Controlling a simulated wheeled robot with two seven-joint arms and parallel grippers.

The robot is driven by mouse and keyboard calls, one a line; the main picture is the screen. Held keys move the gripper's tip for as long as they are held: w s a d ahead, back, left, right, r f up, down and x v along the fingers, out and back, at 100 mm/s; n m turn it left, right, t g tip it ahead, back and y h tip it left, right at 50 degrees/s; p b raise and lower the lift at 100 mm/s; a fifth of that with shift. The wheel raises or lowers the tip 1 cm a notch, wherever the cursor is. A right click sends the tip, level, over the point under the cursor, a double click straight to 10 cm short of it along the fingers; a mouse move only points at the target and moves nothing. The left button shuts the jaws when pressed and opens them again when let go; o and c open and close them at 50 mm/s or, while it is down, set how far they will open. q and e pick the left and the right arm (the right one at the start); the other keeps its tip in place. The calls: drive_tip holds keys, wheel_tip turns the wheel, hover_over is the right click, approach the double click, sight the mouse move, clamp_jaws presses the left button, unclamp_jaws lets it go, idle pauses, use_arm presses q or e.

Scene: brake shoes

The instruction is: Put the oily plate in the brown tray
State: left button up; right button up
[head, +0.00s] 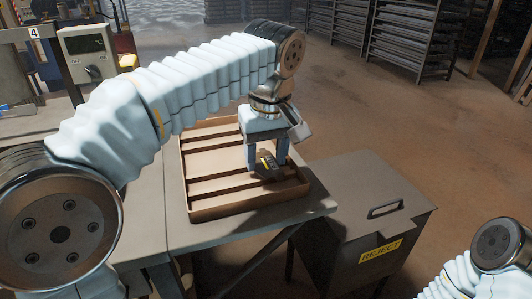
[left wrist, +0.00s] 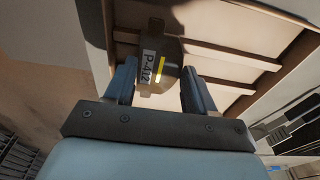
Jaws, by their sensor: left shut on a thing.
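The brown tray (head: 245,203) lies on the table, with raised ribs dividing it into long slots. My left gripper (head: 267,166) points down over the tray's right part. It is shut on the plate (head: 268,172), a small dark piece with a yellow mark. In the left wrist view the plate (left wrist: 160,85) sits between the fingers of the left gripper (left wrist: 157,70), with a white label reading P-412 and a yellow stripe. The ribbed tray (left wrist: 225,69) is behind it. I cannot tell whether the plate touches the tray. My right gripper is out of view.
A grey bin labelled REJECT (head: 345,230) with a handled lid stands right of the table (head: 180,238). A grey device with a dial (head: 88,55) stands at the upper left. Dark racks (head: 410,35) stand at the back. The floor between is clear.

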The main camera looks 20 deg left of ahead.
use_arm(q)
drive_tip(key=shift+f+b, duration=0.3)
drive_tip(key=shift+f, duration=0.1)
drive_tip(key=o, duration=1.2)
drive_tip(key=shift+o, duration=0.2)
drive_tip(key=shift+r, duration=0.1)
